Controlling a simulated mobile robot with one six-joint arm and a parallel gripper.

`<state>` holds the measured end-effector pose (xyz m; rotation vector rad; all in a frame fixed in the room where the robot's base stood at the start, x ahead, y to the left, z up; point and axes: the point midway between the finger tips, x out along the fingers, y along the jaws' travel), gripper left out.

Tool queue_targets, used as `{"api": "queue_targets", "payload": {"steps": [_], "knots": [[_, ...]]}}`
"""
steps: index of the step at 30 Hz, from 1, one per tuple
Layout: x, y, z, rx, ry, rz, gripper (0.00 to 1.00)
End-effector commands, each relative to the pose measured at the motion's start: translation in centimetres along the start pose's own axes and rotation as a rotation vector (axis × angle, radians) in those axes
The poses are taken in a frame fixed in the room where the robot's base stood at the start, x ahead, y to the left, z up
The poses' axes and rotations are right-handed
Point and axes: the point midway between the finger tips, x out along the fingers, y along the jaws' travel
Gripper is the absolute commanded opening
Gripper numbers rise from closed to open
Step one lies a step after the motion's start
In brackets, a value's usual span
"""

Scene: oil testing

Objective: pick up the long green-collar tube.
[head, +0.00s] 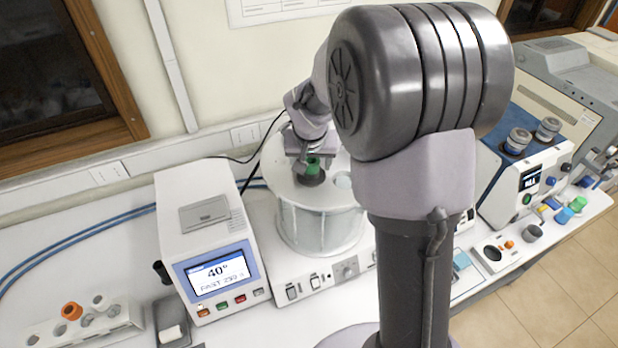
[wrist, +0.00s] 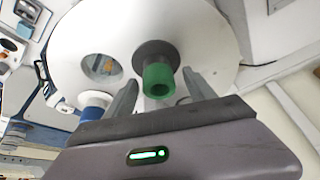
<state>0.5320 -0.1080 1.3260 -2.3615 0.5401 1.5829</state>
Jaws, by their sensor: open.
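The long green-collar tube (head: 312,166) stands in the round white lid of a glass bath; only its green collar and a dark ring around it show, and its lower part is hidden. My gripper (wrist: 160,86) is open, with one finger on each side of the collar and a visible gap to each. In the head view my gripper (head: 310,155) is above the lid at the collar, partly hidden by my wrist.
The bath's white lid (head: 285,182) has another open hole (wrist: 102,68) beside the tube. A display unit (head: 215,265) stands left of the bath. A white rack (head: 50,335) with an orange-collared piece is at front left. Instruments (head: 530,175) crowd the right side.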

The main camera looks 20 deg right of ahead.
Motion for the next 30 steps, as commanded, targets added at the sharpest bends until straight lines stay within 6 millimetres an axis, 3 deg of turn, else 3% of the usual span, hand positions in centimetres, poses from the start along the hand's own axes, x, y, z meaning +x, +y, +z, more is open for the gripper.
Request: {"api": "queue_targets", "payload": {"steps": [6,16,26,30], "knots": [[0.1,0.0,0.0,0.000,0.002,-0.001,0.64],[0.1,0.0,0.0,0.000,0.001,0.000,0.00],[0.1,0.0,0.0,0.000,0.001,0.000,0.00],[-0.9,0.0,-0.5,0.000,0.003,0.000,0.00]]}}
